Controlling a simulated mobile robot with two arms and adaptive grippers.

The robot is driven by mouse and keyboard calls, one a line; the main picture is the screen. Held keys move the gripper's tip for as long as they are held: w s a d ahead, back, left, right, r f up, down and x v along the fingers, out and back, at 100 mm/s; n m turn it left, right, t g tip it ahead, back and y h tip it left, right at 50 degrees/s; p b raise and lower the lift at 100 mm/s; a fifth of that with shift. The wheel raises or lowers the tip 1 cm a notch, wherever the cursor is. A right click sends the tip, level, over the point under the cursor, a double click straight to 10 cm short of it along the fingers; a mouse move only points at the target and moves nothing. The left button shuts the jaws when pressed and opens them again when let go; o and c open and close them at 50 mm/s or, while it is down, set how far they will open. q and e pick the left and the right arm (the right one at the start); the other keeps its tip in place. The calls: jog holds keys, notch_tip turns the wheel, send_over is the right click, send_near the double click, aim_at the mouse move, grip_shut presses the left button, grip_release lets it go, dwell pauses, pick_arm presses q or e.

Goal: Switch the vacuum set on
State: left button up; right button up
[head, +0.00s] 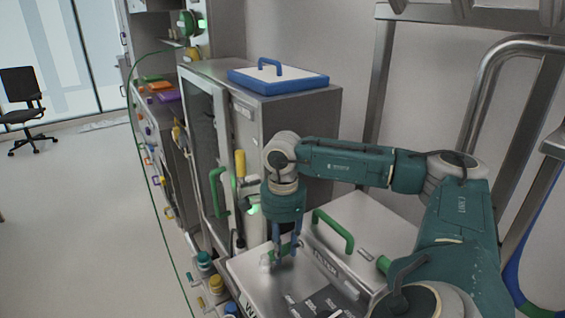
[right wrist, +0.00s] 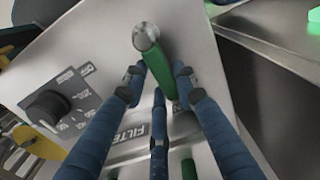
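The vacuum set is a grey metal unit (head: 262,285) at the lower middle of the head view, with part of a label at its front edge. A green lever with a round silver end (right wrist: 150,45) lies on its top panel. My right gripper (head: 286,246) points down over this lever. In the right wrist view my right gripper (right wrist: 159,78) has its blue fingers on both sides of the lever, with small gaps showing, so it looks open. A black dial knob (right wrist: 47,107) with an OFF mark and numbers sits left of the lever. My left gripper is not in view.
A green handle (head: 333,232) stands on a lid behind the gripper. A metal cabinet (head: 290,125) with a blue-edged tray lid (head: 278,80) on top stands behind. Metal pipes (head: 480,110) run at the right.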

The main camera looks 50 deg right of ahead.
aim_at(283, 249)
jog(key=o, duration=0.3)
jog(key=shift+r, duration=0.15)
notch_tip(283, 249, up, 12)
dwell(0.4)
jog(key=shift+f, duration=0.2)
dwell(0.3)
